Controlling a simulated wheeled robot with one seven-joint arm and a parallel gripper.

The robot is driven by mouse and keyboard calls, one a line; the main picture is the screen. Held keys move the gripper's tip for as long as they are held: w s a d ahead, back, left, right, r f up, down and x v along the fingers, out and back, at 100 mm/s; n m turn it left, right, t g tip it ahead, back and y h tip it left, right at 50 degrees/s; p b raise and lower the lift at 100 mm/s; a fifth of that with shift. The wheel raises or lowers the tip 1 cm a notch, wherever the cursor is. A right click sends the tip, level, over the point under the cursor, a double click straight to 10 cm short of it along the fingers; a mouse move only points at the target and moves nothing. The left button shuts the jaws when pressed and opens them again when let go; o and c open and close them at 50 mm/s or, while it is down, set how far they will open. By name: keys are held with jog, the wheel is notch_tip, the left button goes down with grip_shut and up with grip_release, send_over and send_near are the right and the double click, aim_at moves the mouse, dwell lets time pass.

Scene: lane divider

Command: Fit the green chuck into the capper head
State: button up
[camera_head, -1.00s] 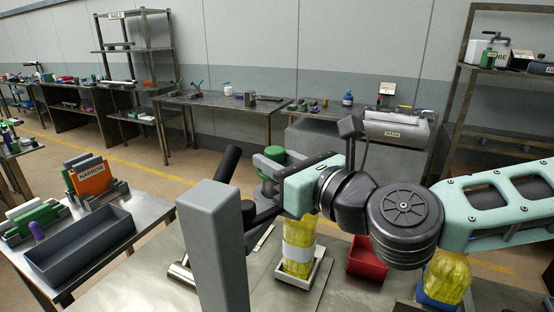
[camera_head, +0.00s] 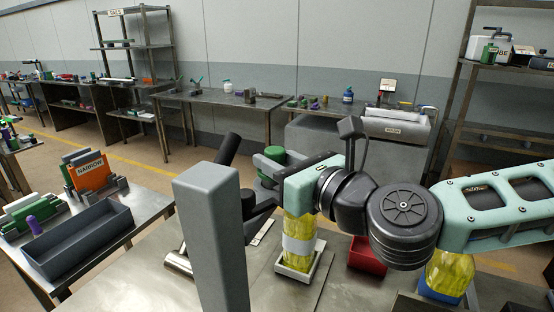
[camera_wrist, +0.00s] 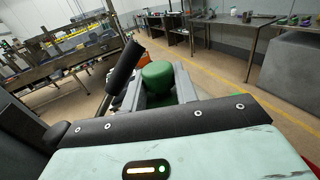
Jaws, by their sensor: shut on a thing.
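The green chuck (camera_head: 273,155) is a round, upright green piece in my gripper (camera_head: 268,168), left of the middle of the head view. My gripper's grey fingers are shut on it, one on each side. In the wrist view the chuck (camera_wrist: 158,72) sits between the fingers, its round end showing above them. The capper seems to be the thick grey post (camera_head: 208,235) with a black handle (camera_head: 228,150) just left of my gripper. The handle also shows in the wrist view (camera_wrist: 124,66), left of the chuck. The capper head's opening cannot be made out; the chuck looks apart from the post.
Below my gripper a yellow bottle (camera_head: 298,228) stands in a white tray (camera_head: 288,271). A red bin (camera_head: 366,256) and another yellow bottle (camera_head: 447,270) stand to the right. A grey bin (camera_head: 80,245) and an orange NARROW sign (camera_head: 89,172) are on the left table.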

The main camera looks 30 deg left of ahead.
jog(key=shift+f+b, duration=0.6)
jog(key=shift+f, duration=0.2)
jog(key=shift+r, duration=0.25)
jog(key=shift+r+p, duration=1.2)
jog(key=shift+r, duration=0.5)
jog(key=shift+b, duration=0.4)
dwell(0.9)
jog(key=shift+f+b, duration=1.65)
jog(key=shift+f, duration=0.3)
jog(key=o, duration=1.1)
jog(key=shift+o, duration=0.2)
jog(key=shift+d, duration=0.15)
